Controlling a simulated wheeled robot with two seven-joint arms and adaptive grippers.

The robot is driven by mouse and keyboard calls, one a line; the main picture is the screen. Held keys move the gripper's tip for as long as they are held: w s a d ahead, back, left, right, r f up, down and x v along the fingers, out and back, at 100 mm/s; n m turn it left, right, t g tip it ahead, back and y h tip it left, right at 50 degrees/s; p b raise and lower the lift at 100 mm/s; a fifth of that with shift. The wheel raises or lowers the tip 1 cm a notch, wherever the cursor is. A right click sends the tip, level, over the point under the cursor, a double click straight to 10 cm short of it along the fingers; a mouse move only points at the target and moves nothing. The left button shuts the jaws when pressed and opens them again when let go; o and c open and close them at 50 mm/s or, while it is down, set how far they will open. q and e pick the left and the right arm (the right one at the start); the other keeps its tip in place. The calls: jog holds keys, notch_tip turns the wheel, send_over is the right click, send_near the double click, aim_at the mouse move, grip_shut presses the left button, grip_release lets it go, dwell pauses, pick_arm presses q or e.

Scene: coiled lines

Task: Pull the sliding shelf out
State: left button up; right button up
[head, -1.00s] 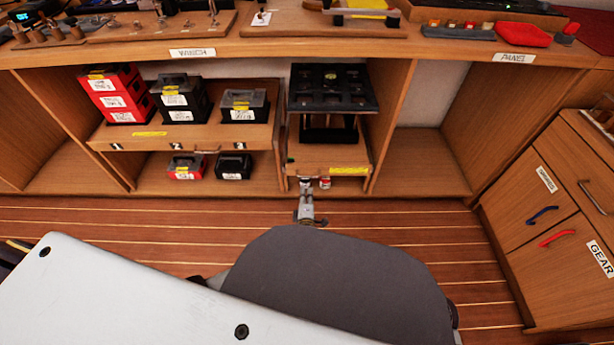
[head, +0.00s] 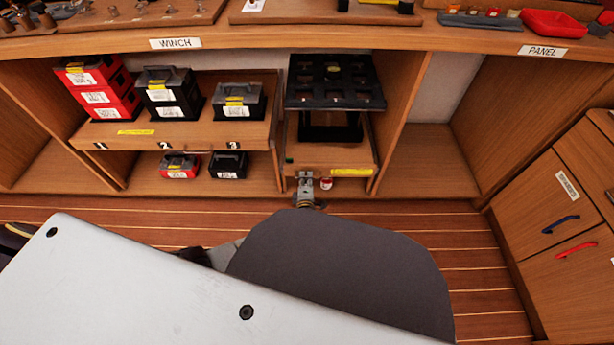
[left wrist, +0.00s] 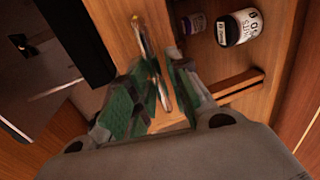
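The sliding shelf (head: 300,158) is a wooden tray with a yellow label on its front edge, inside the middle bay under the counter. My left gripper (head: 305,180) is at the shelf's front. In the left wrist view, the green-padded fingers of my left gripper (left wrist: 160,80) stand on both sides of the handle, apart, with the left finger blurred. Firm contact cannot be made out. My right gripper is not in view.
A jar (head: 326,183) stands low beside my gripper; a white-labelled jar (left wrist: 240,27) shows in the wrist view. Left is a numbered shelf (head: 220,135) with black and red cases. The right bay (head: 430,170) is empty. Drawers (head: 540,205) stand at right. Floor is open before the cabinet.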

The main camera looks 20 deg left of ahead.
pick_arm(q)
jog(key=shift+w, duration=0.2)
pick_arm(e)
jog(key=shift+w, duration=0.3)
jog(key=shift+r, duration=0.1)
pick_arm(q)
grip_shut()
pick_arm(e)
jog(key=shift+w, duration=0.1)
pick_arm(q)
jog(key=shift+s, duration=0.1)
